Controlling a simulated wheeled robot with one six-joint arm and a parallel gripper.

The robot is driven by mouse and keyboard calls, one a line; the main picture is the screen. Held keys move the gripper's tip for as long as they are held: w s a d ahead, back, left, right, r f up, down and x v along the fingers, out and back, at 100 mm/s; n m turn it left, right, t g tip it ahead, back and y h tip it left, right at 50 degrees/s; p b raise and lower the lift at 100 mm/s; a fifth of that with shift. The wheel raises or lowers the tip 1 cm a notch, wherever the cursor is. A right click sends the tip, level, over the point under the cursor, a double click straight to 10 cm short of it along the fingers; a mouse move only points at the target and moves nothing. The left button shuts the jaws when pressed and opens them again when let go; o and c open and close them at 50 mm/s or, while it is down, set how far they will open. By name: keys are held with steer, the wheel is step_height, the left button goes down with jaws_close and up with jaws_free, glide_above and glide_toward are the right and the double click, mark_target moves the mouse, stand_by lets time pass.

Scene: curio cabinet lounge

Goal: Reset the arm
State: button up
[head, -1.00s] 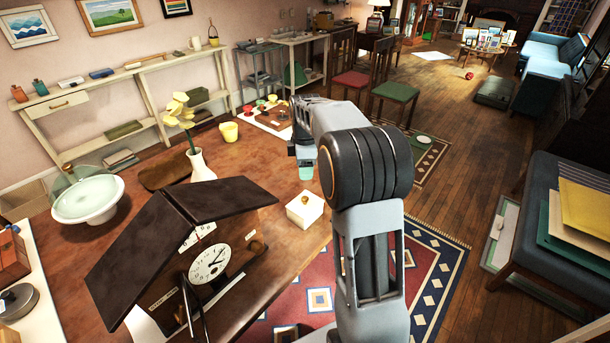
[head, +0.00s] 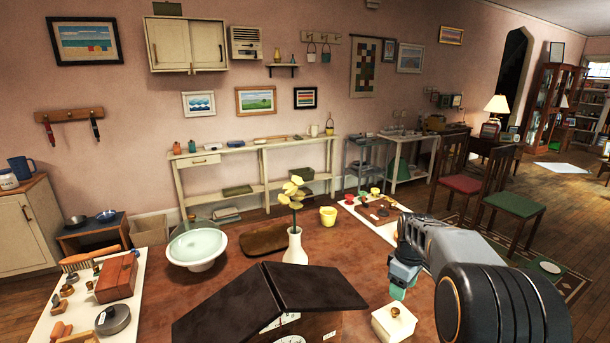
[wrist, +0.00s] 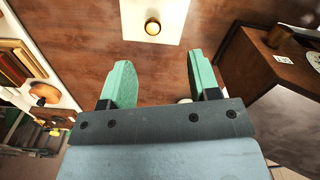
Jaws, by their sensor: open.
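My gripper (wrist: 158,80) is open and empty in the wrist view, with its two green fingers apart. In the head view my gripper (head: 398,290) hangs from my arm above the right part of the brown table (head: 235,290). A white box with a gold knob (head: 394,320) stands on the table just below the gripper in the head view. The box also shows in the wrist view (wrist: 130,20), past the fingertips and not between them.
A dark-roofed clock house (head: 270,300) fills the table's front. A white vase with yellow flowers (head: 295,245), a pale bowl (head: 197,248) and a yellow cup (head: 328,216) stand behind it. A white board with small items (head: 345,207) lies at the back right.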

steer(key=s+a+r+m+t+p, duration=0.1)
steer(key=s+a+r+m, duration=0.1)
steer(key=s, duration=0.5)
steer(key=s+a+r+m+t+p, duration=0.1)
steer(key=s+a+r+m+p, duration=0.1)
steer(key=s+a, duration=0.3)
steer(key=s+a+r+m+t+p, duration=0.1)
steer(key=s+a+r+m, duration=0.2)
steer(key=s, duration=0.5)
steer(key=shift+s+a+r+m+t, duration=0.3)
steer(key=shift+s+r+m, duration=0.1)
steer(key=shift+m, duration=0.2)
